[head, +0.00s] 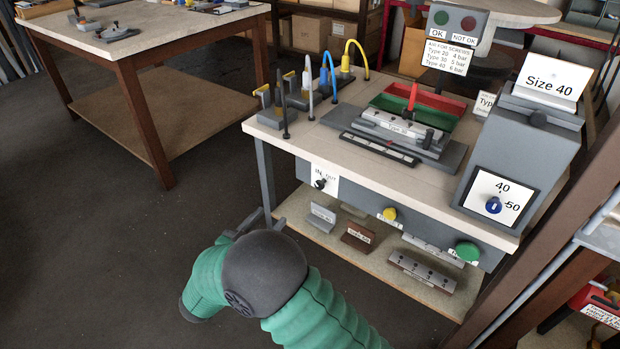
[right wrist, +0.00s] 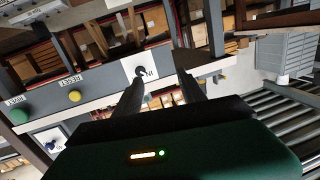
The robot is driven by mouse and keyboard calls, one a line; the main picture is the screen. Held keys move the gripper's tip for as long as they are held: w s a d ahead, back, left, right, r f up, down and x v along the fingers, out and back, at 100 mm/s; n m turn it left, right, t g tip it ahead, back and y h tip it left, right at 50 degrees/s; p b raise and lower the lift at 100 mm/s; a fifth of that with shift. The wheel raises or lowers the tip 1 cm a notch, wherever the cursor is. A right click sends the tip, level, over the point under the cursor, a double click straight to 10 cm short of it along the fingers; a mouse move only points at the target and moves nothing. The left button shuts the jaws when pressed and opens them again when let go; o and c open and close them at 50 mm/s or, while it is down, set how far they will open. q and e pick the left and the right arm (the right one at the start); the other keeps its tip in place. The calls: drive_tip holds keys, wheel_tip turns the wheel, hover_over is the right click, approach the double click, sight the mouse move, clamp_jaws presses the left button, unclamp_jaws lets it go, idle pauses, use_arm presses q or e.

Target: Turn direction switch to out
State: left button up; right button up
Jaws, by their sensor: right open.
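The direction switch (head: 320,184) is a small black knob on a white plate marked IN and OUT, at the left end of the workbench's grey front panel. It also shows in the right wrist view (right wrist: 141,72), between the fingers and nearer the left one. Which way its knob points is too small to tell. My right gripper (head: 259,219) is in front of the panel, below and left of the switch in the head view. In the right wrist view its fingers (right wrist: 156,70) are apart with nothing held between them. My left gripper is not in view.
A yellow button (head: 390,214) and a green button (head: 467,251) sit further right on the panel. A grey box with a blue dial (head: 493,205) stands on the bench (head: 290,140). Labelled blocks lie on the shelf below. Open floor lies left of the bench.

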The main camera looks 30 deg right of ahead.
sight(318, 187)
drive_tip(key=w+d+b, duration=0.1)
drive_tip(key=d, duration=0.4)
drive_tip(key=w+d+m+g+h+b, duration=0.1)
drive_tip(key=d+b, duration=0.1)
drive_tip(key=d, duration=0.3)
drive_tip(key=d+g+h+b, duration=0.1)
drive_tip(key=d+b, duration=0.1)
drive_tip(key=d, duration=0.3)
drive_tip(key=shift+w+d+r, duration=0.2)
drive_tip(key=shift+w, duration=0.2)
drive_tip(key=shift+w+d+r, duration=0.1)
drive_tip(key=shift+w+d, duration=0.05)
drive_tip(key=shift+d, duration=0.1)
drive_tip(key=shift+c, duration=0.2)
clamp_jaws()
